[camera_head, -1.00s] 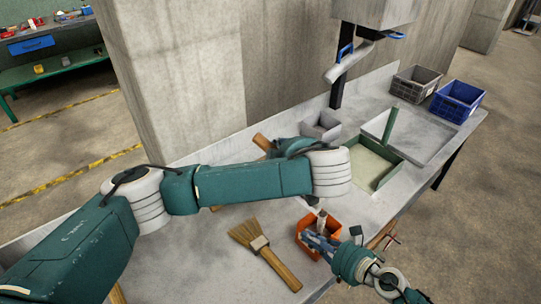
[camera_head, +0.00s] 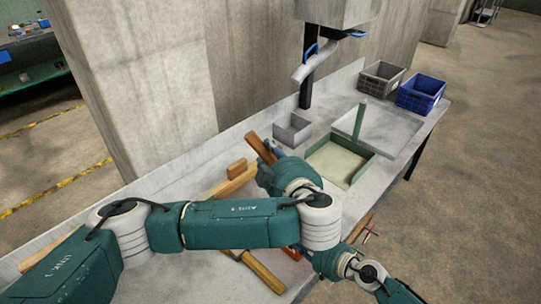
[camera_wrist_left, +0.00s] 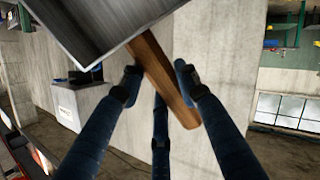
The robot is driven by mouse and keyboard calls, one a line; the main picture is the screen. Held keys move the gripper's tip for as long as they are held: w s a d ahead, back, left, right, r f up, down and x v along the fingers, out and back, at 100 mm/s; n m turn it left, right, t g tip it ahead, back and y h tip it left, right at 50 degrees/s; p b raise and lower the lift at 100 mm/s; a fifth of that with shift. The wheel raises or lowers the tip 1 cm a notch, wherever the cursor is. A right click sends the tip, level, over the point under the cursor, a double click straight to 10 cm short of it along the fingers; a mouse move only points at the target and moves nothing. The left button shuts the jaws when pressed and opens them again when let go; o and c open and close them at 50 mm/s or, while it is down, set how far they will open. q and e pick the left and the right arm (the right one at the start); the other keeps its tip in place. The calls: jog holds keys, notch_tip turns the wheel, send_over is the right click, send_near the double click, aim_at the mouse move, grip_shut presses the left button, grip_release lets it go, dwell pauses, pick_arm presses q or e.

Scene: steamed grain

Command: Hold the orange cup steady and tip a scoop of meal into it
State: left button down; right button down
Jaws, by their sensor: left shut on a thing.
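My left gripper (camera_head: 272,160) is shut on the scoop's wooden handle (camera_head: 260,147). In the left wrist view the handle (camera_wrist_left: 163,80) passes between my fingers, and the scoop's grey metal pan (camera_wrist_left: 100,22) is at the top. What lies in the pan cannot be seen. In the head view the pan is not clearly visible. The orange cup (camera_head: 291,253) is almost wholly hidden behind my left forearm; only a sliver of it shows. A green tray (camera_head: 366,172) holds pale meal.
A small grey box (camera_head: 291,130) stands left of the tray. A brush's wooden handle (camera_head: 264,272) shows below my left arm. Wooden blocks (camera_head: 236,168) lie on the bench left of the gripper. Grey (camera_head: 381,79) and blue (camera_head: 421,92) crates stand at the back right.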

pick_arm(q)
jog(key=shift+r, duration=0.15)
pick_arm(e)
jog(key=shift+w+r, duration=0.1)
pick_arm(q)
notch_tip(320, 180, up, 6)
jog(key=shift+f, duration=0.1)
pick_arm(e)
jog(key=c, duration=1.8)
grip_release()
jog(key=shift+c, duration=0.2)
